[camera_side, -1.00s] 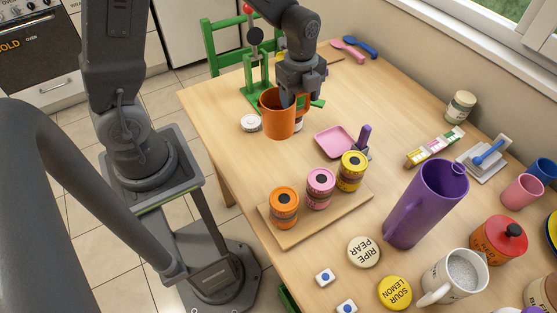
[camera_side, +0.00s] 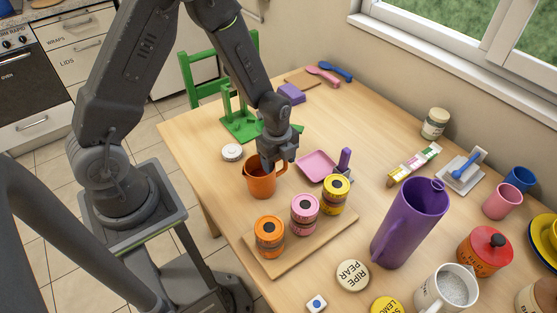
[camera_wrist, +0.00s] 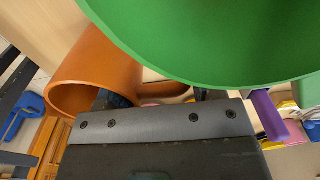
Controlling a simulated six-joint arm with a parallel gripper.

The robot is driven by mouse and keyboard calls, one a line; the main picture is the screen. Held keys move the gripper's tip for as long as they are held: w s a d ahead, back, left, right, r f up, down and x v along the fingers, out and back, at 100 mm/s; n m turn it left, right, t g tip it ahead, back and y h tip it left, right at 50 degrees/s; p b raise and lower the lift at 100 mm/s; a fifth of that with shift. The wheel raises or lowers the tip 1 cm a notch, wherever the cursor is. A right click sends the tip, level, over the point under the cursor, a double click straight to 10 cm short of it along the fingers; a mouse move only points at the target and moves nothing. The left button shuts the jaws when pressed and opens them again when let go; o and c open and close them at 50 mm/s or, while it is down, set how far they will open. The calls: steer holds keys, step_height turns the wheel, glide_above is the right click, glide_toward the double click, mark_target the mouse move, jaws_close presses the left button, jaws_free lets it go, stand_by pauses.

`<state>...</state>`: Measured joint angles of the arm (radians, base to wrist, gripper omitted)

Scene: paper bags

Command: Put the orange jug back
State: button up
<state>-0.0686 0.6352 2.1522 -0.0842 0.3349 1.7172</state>
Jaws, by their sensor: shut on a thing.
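The orange jug (camera_side: 259,180) is upright near the table's left edge in the side view, behind the board of jars. It is at or just above the table; I cannot tell if it touches. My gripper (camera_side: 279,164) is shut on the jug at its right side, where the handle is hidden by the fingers. In the wrist view the jug (camera_wrist: 98,75) shows at the left, with its open mouth toward the lower left. The gripper's fingers (camera_wrist: 160,97) are partly hidden there.
A board (camera_side: 292,243) with orange, pink and yellow jars stands in front. A white lid (camera_side: 232,152) and green stand (camera_side: 240,127) lie behind, a pink dustpan (camera_side: 316,166) to the right. A tall purple jug (camera_side: 410,222) stands further right. A large green curved surface (camera_wrist: 220,45) fills the wrist view's top.

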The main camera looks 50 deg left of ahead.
steer(key=o, duration=1.6)
steer(key=shift+c, duration=0.2)
step_height(320, 180, up, 12)
steer(key=shift+s+a+f, duration=0.1)
steer(key=shift+a+f, duration=0.05)
steer(key=s+d+r+n+t, duration=0.2)
steer(key=s+r+n+t, duration=0.3)
steer(key=s+r+n, duration=1)
steer(key=shift+s+d+r+n, duration=0.15)
steer(key=shift+s+r+n, duration=0.1)
steer(key=shift+r+n, duration=1.15)
steer(key=shift+f, duration=0.15)
